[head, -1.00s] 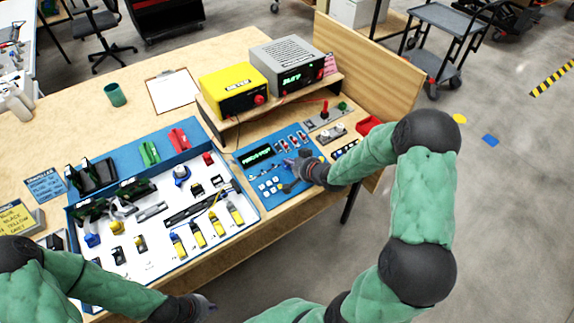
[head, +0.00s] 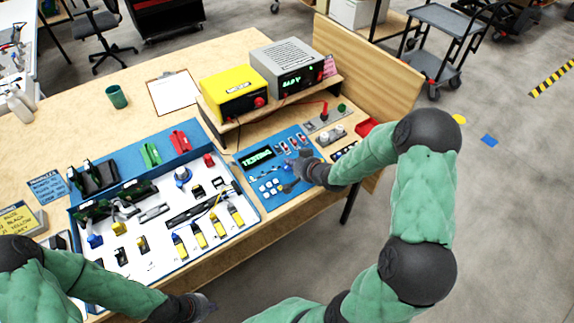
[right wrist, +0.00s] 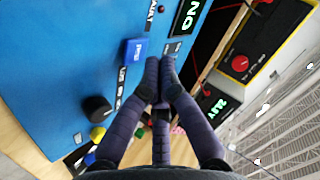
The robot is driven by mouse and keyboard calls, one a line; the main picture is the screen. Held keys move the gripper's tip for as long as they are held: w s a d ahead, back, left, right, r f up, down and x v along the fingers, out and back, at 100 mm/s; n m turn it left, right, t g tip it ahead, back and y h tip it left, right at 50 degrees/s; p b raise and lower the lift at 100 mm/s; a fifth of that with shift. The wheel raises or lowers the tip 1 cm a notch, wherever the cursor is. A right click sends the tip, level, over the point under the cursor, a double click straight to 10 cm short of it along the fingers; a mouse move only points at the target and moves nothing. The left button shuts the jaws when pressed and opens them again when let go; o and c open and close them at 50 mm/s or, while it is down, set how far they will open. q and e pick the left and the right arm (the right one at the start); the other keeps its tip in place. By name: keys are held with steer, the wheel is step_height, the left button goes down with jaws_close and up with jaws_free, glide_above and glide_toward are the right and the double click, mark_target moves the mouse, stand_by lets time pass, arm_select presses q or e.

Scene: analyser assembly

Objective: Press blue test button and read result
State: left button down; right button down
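The blue test panel (head: 266,192) lies flat at the table's right front. Its dark display (head: 257,156) shows green text that reads TESTING. In the right wrist view, the end of this text (right wrist: 188,18) shows at the top. My right gripper (head: 293,163) is over the panel, fingers pointing at it. In the right wrist view, its fingertips (right wrist: 162,70) are together with nothing between them. The square blue button (right wrist: 137,49) is just beside the fingertips; I cannot tell whether they touch it. My left gripper (head: 205,306) hangs low at the front edge, its fingers unclear.
A yellow meter (head: 233,91) and a grey box (head: 287,66) with a green display stand on a shelf behind the panel. A white parts tray (head: 150,262) with several connectors fills the table's left front.

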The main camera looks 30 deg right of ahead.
steer(key=r+p, duration=0.2)
steer(key=s+r+p, duration=0.1)
steer(key=r+p, duration=0.1)
steer(key=shift+r+p, duration=0.3)
steer(key=shift+r, duration=0.1)
stand_by(0.5)
